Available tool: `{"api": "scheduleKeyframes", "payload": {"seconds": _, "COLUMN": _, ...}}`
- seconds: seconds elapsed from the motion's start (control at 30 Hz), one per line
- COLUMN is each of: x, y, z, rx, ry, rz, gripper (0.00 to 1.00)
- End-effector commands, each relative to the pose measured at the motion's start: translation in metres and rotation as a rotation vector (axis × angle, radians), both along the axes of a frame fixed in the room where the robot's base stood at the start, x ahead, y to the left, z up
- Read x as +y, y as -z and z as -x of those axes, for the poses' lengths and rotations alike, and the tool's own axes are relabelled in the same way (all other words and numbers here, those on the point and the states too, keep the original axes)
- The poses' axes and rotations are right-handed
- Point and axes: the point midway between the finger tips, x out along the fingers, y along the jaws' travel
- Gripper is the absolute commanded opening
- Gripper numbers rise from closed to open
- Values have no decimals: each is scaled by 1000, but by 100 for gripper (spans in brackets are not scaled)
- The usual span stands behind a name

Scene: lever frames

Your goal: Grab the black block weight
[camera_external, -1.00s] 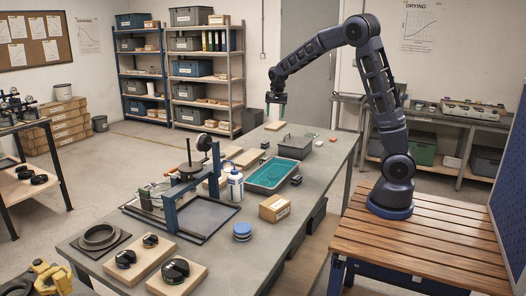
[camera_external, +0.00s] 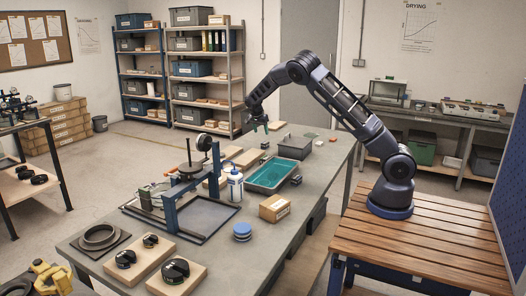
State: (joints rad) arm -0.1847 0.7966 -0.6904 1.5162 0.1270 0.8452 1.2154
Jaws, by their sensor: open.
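Two small dark blocks sit by the teal-filled tray (camera_external: 251,186) on the long grey bench: one block (camera_external: 249,183) off its left front corner, the other block (camera_external: 296,180) by its right side. Either could be the black block weight; they are too small to tell apart. My gripper (camera_external: 259,128) hangs above the far part of the bench, beyond both blocks and apart from them. It is open, and I see nothing held in it. Its fingertips are small and partly unclear.
A grey bin (camera_external: 295,148) stands behind the tray. A blue press frame (camera_external: 187,195), a white bottle (camera_external: 235,186) and a cardboard box (camera_external: 274,208) crowd the middle of the bench. Boards with black round parts (camera_external: 175,270) lie at the front.

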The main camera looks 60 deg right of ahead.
Motion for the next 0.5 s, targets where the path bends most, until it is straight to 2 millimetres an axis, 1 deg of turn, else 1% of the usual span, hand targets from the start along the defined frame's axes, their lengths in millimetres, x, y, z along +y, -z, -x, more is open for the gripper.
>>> {"api": "scheduleKeyframes", "payload": {"seconds": 0.13, "x": -6, "y": 13, "z": 1, "rx": 2, "ry": 2, "rz": -1, "gripper": 59}}
{"api": "scheduleKeyframes", "payload": {"seconds": 0.33, "x": -17, "y": 40, "z": 2, "rx": 2, "ry": 3, "rz": -1, "gripper": 59}}
{"api": "scheduleKeyframes", "payload": {"seconds": 0.4, "x": -19, "y": 47, "z": 2, "rx": 1, "ry": 2, "rz": -1, "gripper": 59}}
{"api": "scheduleKeyframes", "payload": {"seconds": 0.5, "x": -21, "y": 51, "z": 2, "rx": 1, "ry": 0, "rz": -1, "gripper": 59}}
